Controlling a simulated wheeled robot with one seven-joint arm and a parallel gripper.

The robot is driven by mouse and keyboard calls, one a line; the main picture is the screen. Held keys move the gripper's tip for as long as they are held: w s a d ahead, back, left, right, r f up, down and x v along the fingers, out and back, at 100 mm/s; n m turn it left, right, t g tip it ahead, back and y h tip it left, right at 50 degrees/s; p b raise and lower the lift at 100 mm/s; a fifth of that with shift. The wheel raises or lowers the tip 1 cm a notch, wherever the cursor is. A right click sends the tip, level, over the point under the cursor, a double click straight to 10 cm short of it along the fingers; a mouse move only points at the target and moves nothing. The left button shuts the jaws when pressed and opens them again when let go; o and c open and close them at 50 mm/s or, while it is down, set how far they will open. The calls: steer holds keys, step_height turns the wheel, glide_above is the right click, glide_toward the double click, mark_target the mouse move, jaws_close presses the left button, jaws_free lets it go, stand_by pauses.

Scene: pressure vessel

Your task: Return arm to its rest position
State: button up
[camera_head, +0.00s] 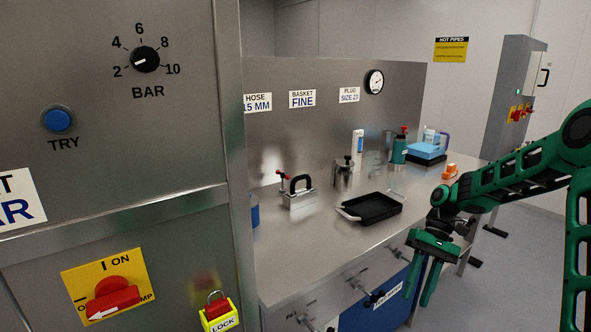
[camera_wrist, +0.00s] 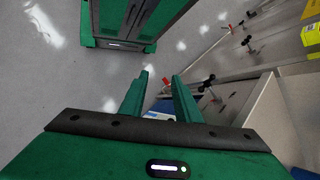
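My green arm (camera_head: 520,178) reaches in from the right side of the head view. My gripper (camera_head: 424,270) hangs at its end, pointing down, in front of the right part of the steel bench. The two green fingers stand apart with nothing between them. In the wrist view my gripper (camera_wrist: 160,85) also shows its two fingers apart and empty, over the floor and the bench front.
The steel bench (camera_head: 290,252) carries a black tray (camera_head: 374,208), a clamp-like tool with a black handle (camera_head: 298,192), a green bottle (camera_head: 399,150) and a blue container (camera_head: 427,147). A steel panel (camera_head: 120,210) with dial, button and red switch fills the left.

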steer(key=s+d+r+m+t+h, duration=0.2)
steer(key=s+d+r, duration=0.25)
steer(key=s, duration=0.35)
steer(key=s+d+r+m+t+h, duration=0.1)
steer(key=s+d+r+t+h, duration=0.15)
steer(key=s+r, duration=0.4)
steer(key=s+d+m+t, duration=0.2)
steer(key=s, duration=1.2)
steer(key=shift+d+r+m, duration=0.2)
steer(key=shift+d+m, duration=0.1)
steer(key=shift+d, duration=0.05)
steer(key=shift+w+f+h, duration=0.25)
steer(key=shift+w, duration=0.25)
